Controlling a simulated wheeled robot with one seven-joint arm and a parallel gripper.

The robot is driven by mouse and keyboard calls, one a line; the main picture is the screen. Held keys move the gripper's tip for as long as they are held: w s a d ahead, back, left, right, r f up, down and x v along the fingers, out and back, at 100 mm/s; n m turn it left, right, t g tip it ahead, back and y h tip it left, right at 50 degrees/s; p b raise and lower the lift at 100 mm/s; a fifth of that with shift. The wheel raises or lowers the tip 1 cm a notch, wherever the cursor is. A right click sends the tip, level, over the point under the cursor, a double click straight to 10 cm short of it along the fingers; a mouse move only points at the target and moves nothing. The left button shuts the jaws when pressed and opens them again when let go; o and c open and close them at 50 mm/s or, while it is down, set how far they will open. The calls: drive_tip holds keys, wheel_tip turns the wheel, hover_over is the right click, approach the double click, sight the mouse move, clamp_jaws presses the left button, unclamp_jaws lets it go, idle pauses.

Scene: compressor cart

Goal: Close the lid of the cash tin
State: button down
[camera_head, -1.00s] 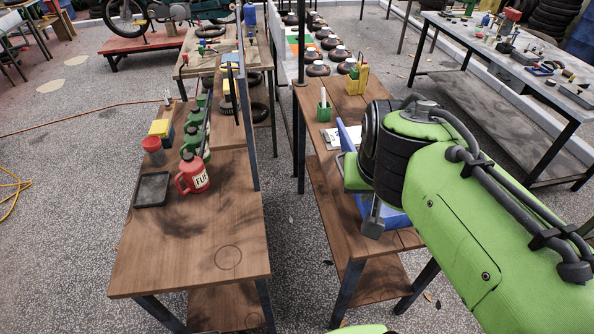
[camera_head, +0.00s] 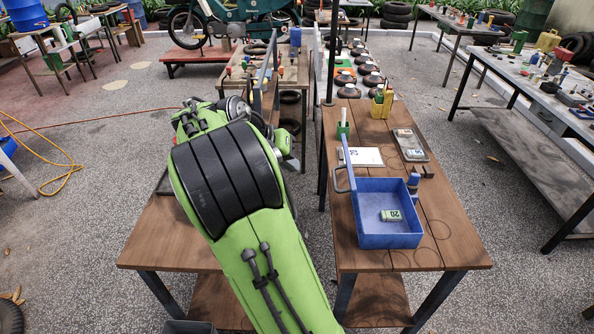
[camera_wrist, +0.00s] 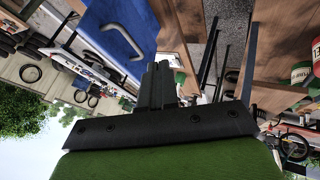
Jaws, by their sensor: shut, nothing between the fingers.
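The blue cash tin (camera_head: 390,241) sits on the right-hand wooden table, its tray open. Its lid (camera_head: 349,168) stands nearly upright along the tin's left side, with a grey handle (camera_head: 341,180) on its outer face. A small block marked 20 (camera_head: 391,215) lies in the tray. In the wrist view the blue lid (camera_wrist: 118,20) and its handle show at upper left, beyond the fingers. My gripper (camera_wrist: 160,68) is shut and empty, to the left of the lid and apart from it. In the head view my arm hides the gripper.
A white card (camera_head: 362,156), a green cup (camera_head: 343,131), a grey tray (camera_head: 410,146) and a small blue bottle (camera_head: 413,184) stand around the tin. A gap separates this table from the left wooden table (camera_head: 165,240), which my arm partly covers.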

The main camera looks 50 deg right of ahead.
drive_tip(key=s+d+f+b, duration=0.2)
drive_tip(key=s+d+f, duration=0.2)
drive_tip(key=d+f, duration=0.2)
drive_tip(key=shift+d+f, duration=0.4)
drive_tip(key=shift+d, duration=0.5)
drive_tip(key=shift+s+d+r, duration=0.1)
